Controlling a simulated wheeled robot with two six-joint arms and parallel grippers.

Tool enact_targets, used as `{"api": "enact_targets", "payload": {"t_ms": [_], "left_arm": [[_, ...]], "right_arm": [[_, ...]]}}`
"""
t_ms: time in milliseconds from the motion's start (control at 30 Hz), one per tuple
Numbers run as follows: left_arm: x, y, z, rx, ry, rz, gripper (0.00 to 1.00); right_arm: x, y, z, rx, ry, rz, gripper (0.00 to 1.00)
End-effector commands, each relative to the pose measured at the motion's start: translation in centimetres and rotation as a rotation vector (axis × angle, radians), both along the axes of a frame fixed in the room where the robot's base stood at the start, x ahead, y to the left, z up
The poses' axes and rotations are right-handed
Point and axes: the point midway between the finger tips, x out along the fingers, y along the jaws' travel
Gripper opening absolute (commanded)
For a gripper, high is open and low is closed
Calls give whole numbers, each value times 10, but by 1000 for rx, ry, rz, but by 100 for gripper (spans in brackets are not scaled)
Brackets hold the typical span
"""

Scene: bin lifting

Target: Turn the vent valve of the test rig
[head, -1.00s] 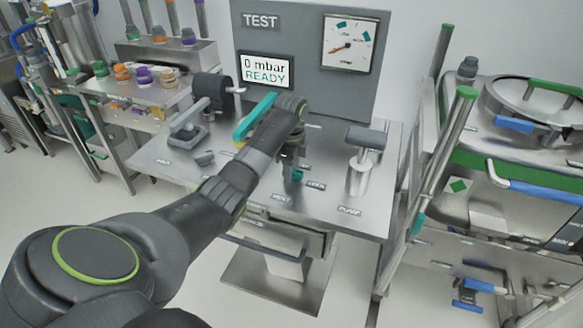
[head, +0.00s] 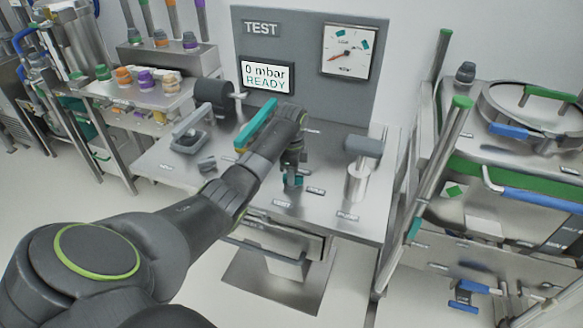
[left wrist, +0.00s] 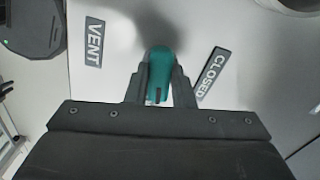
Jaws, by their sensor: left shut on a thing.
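The vent valve has a teal handle (left wrist: 159,70), seen from above in the left wrist view between the VENT label (left wrist: 94,42) and the CLOSED label (left wrist: 213,74). My left gripper (left wrist: 158,88) is shut on this handle, one finger on each side. In the head view, the left gripper (head: 293,168) points down at the bench, with the teal valve handle (head: 292,181) just below it, partly hidden. The test rig's display (head: 266,76) reads 0 mbar READY. The dial gauge (head: 350,50) has a red needle. My right gripper is not in view.
A grey-topped cylinder (head: 357,182) stands right of the valve by a PUMP label. A grey clamp (head: 190,130) sits at the bench's left. A teal bar (head: 257,124) shows beside my left wrist. Side racks flank the steel bench (head: 345,222).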

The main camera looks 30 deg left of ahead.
Motion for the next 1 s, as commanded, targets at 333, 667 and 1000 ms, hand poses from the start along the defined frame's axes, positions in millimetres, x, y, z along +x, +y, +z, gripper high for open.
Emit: {"api": "enact_targets", "payload": {"t_ms": [333,667,1000], "left_arm": [[0,-1,6,-1,3,326,0],[0,-1,5,-1,2,640,0],[0,0,3,0,1,959,0]], "right_arm": [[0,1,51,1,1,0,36],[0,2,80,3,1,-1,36],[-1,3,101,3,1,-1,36]]}}
